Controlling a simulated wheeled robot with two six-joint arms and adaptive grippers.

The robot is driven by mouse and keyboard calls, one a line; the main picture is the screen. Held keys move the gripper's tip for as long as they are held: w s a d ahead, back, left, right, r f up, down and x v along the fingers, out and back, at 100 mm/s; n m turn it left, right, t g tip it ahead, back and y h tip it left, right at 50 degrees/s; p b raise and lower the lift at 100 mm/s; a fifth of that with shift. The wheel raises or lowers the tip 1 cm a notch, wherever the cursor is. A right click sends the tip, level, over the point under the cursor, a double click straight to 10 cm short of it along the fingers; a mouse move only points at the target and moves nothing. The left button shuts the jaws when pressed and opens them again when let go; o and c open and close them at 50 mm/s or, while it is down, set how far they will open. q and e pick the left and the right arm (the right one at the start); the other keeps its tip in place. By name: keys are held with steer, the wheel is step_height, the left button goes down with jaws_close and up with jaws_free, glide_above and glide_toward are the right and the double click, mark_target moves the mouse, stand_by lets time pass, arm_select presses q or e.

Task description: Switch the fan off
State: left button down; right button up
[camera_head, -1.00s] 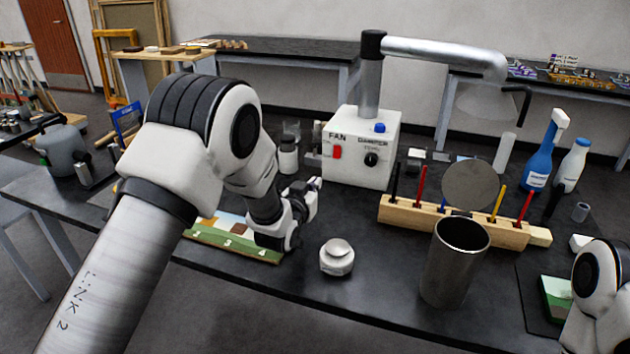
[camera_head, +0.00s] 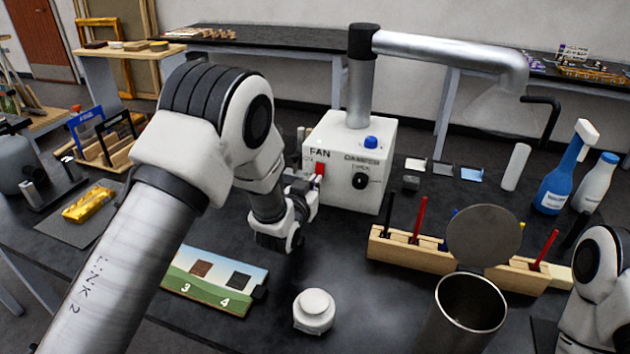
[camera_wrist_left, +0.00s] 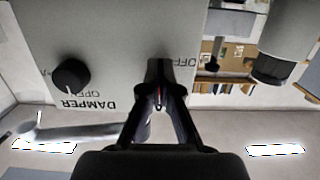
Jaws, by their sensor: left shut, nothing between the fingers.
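A white control box (camera_head: 340,195) stands on the black bench with a red FAN switch (camera_head: 319,168) on its front. In the left wrist view the closed fingertips (camera_wrist_left: 160,92) are close to the box face beside the OFF lettering and largely cover the switch. I cannot tell whether they touch it or which way it is set.
A wooden rack (camera_head: 410,252) of coloured sticks, a metal cup (camera_head: 470,300) and a white jar (camera_head: 314,311) stand in front. A numbered picture board (camera_head: 215,282) lies below my left arm. Bottles (camera_head: 560,175) stand at right.

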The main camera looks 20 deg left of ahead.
arm_select(q)
steer(key=shift+s+r, duration=0.15)
steer(key=shift+s, duration=0.05)
steer(key=shift+w+f+b, duration=0.25)
steer(key=shift+w+b, duration=0.15)
steer(key=shift+b, duration=0.05)
steer(key=shift+s+r, duration=0.1)
steer(key=shift+r, duration=0.05)
steer(key=s+r, duration=0.1)
steer(key=s, duration=1)
steer(key=shift+s+a+r, duration=0.15)
steer(key=shift+s+r, duration=0.1)
steer(key=shift+s, duration=0.15)
